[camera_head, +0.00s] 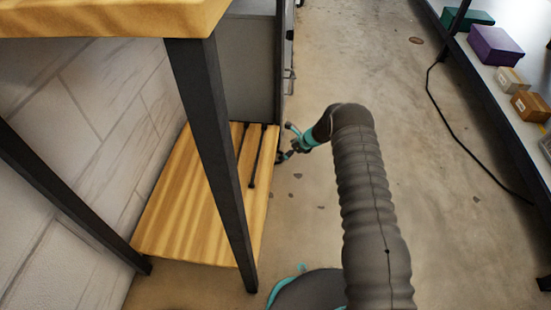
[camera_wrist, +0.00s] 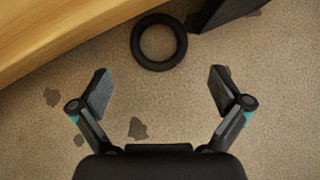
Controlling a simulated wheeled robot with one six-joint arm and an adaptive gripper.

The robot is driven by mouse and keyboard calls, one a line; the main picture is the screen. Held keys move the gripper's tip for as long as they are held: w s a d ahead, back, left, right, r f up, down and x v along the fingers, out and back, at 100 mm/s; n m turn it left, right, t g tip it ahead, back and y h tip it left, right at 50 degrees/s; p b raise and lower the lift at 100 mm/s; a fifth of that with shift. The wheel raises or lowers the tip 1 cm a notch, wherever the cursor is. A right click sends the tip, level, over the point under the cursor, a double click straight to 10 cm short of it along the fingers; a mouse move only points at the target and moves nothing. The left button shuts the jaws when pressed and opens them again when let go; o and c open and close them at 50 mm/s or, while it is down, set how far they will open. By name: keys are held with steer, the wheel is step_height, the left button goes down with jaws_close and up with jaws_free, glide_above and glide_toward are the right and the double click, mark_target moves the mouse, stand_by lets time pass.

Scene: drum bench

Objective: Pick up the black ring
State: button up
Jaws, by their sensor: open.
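The black ring (camera_wrist: 139,53) lies flat on the concrete floor in the wrist view, at the top middle. It is close to the edge of a wooden shelf board. My gripper (camera_wrist: 159,83) is open and empty, with its two fingers wide apart. The ring shows beyond the fingertips, roughly centred between them, and nothing touches it. In the head view my gripper (camera_head: 284,156) is small, beside the right edge of the low wooden shelf. I cannot make out the ring in the head view.
The low wooden shelf (camera_head: 185,210) of the bench stands left of my gripper, with a dark bench leg (camera_head: 215,150) in front. A dark post (camera_wrist: 222,10) is close to the ring's right. Open floor (camera_head: 310,220) lies to the right. A black cable (camera_head: 465,150) runs along the floor further right.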

steer(key=shift+b+x, duration=0.6)
steer(key=shift+x, duration=3)
steer(key=shift+s, duration=0.1)
steer(key=c, duration=1)
